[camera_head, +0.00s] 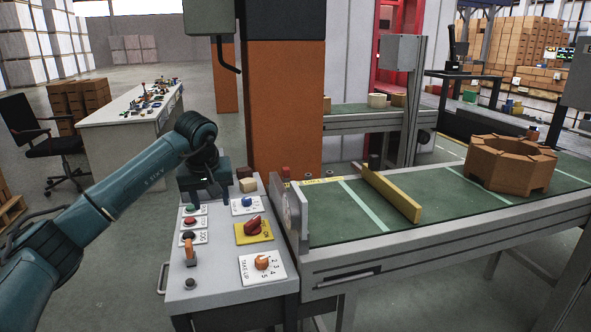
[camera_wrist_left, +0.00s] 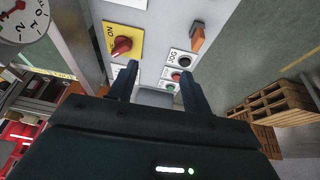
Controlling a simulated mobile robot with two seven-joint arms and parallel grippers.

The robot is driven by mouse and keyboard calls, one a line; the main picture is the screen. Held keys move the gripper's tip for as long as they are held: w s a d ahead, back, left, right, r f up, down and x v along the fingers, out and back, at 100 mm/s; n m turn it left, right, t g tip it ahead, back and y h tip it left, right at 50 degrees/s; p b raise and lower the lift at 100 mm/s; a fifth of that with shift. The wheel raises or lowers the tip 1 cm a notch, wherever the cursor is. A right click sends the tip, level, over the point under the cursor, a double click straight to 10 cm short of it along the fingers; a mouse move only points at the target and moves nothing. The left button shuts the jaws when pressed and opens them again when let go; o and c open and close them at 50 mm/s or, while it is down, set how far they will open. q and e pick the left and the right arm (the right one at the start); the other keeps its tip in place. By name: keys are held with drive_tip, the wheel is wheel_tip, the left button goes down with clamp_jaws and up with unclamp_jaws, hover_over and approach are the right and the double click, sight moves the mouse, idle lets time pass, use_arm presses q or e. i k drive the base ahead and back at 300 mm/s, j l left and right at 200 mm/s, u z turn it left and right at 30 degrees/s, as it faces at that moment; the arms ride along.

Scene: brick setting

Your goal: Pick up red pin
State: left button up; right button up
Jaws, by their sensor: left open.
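A small dark red upright peg (camera_head: 286,172), the likely red pin, stands at the near left end of the conveyor, just behind the grey end plate. It is small and partly hidden low down. I cannot make it out in the left wrist view. My left gripper (camera_head: 207,193) hangs over the back left of the control panel, left of the peg and apart from it. In the left wrist view its two fingers (camera_wrist_left: 158,85) are apart with nothing between them, over the panel. My right gripper is not in view.
The control panel (camera_head: 225,290) carries knobs and buttons. A dark block (camera_head: 243,172) and a beige block (camera_head: 248,185) sit at its back edge. The grey end plate (camera_head: 297,212) and orange column (camera_head: 283,110) stand close by. A yellow bar (camera_head: 392,194) crosses the green conveyor (camera_head: 340,225).

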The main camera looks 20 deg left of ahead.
sight(286, 172)
drive_tip(key=i, duration=1.4)
